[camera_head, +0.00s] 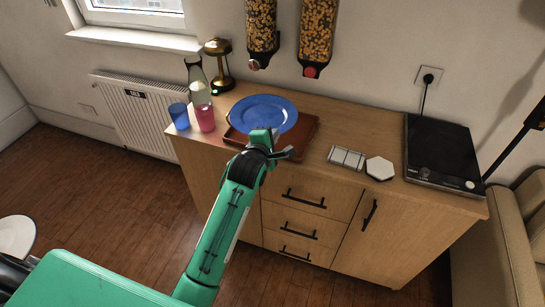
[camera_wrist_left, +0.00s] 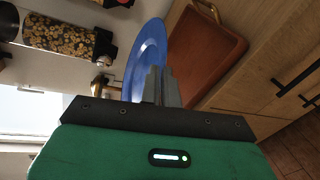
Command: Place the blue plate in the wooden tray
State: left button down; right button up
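The blue plate (camera_head: 262,112) is above the left and back part of the brown wooden tray (camera_head: 306,132) in the head view. My left gripper (camera_head: 272,140) is at the plate's near rim. In the left wrist view the two fingers (camera_wrist_left: 161,86) are close together on the rim of the plate (camera_wrist_left: 147,55), which looks tilted and clear of the tray (camera_wrist_left: 205,45). The tray lies flat on the cabinet top and looks empty where it shows. The plate and my gripper hide part of it. My right gripper is not in view.
Food dispensers (camera_head: 316,35) hang above.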

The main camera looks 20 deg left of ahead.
pick_arm(q)
notch_tip(320, 180, down, 10)
jog(key=shift+r+p, duration=0.25)
jog(key=shift+p, duration=0.1)
jog(key=shift+f, duration=0.2)
jog(key=c, duration=1.6)
grip_release()
jog(key=shift+c, duration=0.2)
